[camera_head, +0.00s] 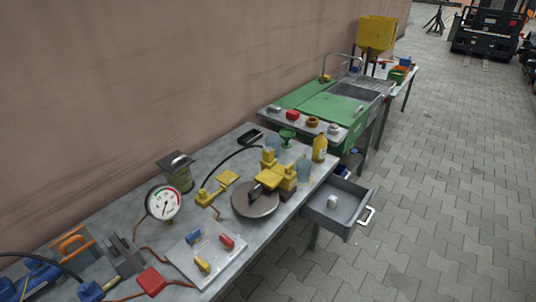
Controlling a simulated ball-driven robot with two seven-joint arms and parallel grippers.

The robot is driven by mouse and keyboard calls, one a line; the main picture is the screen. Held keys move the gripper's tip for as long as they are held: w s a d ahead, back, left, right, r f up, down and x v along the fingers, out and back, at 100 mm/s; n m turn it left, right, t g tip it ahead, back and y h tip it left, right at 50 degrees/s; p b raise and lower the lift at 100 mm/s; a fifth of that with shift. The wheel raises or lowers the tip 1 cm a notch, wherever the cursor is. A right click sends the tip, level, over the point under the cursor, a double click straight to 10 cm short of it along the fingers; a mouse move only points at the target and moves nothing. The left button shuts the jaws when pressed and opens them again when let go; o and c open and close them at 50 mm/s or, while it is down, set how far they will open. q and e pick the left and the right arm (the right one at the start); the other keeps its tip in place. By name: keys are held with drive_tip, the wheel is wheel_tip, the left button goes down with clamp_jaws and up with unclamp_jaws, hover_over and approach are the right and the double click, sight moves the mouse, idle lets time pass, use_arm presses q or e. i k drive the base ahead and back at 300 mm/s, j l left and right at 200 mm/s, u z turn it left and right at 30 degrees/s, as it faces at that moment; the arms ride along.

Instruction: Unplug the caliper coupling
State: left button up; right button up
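A yellow caliper (284,177) sits over a grey brake disc (250,206) on the long workbench. A black hose (229,164) arches from near the caliper down to a small yellow block (203,197) on its left, which looks like a coupling. I cannot tell at this size whether the coupling is plugged in. Neither of my grippers shows in this view.
A pressure gauge (162,202) and a pale tray (181,256) with small coloured parts are left of the disc. A yellow bottle (319,148) stands behind. An open drawer (332,211) juts from the bench front.

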sight(268, 152)
drive_tip(key=i+l, duration=0.25)
drive_tip(key=i, duration=0.15)
drive_tip(key=i+l, duration=0.2)
drive_tip(key=i, duration=0.2)
drive_tip(key=i+l, duration=0.25)
drive_tip(key=i+l+u, duration=0.2)
drive_tip(key=i+j+u, duration=0.1)
drive_tip(key=u, duration=1.3)
